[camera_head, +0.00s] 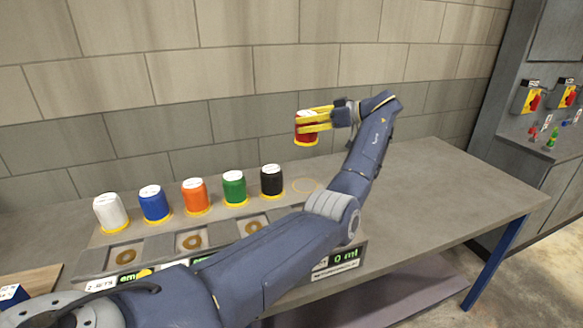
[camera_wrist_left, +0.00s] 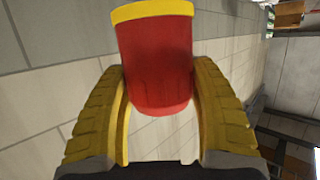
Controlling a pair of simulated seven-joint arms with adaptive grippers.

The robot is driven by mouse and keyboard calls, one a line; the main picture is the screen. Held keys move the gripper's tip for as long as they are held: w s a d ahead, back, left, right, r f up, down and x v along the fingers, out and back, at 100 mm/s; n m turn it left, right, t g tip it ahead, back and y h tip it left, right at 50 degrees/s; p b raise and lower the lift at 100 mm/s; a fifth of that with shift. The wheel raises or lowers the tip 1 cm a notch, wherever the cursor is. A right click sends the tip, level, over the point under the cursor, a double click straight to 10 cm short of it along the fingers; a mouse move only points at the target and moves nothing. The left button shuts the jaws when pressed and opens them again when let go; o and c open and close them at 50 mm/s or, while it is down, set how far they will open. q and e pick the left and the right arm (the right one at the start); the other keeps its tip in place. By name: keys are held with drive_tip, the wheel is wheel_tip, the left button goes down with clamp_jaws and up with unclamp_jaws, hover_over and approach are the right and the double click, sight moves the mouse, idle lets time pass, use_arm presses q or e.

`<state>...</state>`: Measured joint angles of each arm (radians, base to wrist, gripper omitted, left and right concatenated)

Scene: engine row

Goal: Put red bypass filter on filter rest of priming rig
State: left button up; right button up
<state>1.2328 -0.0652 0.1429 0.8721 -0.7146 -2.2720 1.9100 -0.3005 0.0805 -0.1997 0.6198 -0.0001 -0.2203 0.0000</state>
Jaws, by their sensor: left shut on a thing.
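The red bypass filter (camera_head: 306,136) has a yellow rim at its lower end and a whitish top. My left gripper (camera_head: 314,120) is shut on it and holds it in the air, upright, above the back of the bench. In the left wrist view the red filter (camera_wrist_left: 157,65) sits between the two yellow fingers (camera_wrist_left: 160,110). The priming rig (camera_head: 160,252) stands on the bench, with round ringed recesses along its front and a number display. My left arm hides part of the rig. My right gripper is not in view.
White (camera_head: 110,212), blue (camera_head: 154,203), orange (camera_head: 196,196), green (camera_head: 234,188) and black (camera_head: 271,181) filters stand in a row along the rig's back. The bench (camera_head: 440,185) is clear at right. A block wall (camera_head: 250,60) rises behind. A grey cabinet (camera_head: 545,60) stands at far right.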

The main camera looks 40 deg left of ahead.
use_arm(q)
wheel_tip(320, 180, down, 17)
drive_tip(key=shift+r, duration=0.1)
idle(0.6)
drive_tip(key=o, duration=1.6)
drive_tip(key=v, duration=1.2)
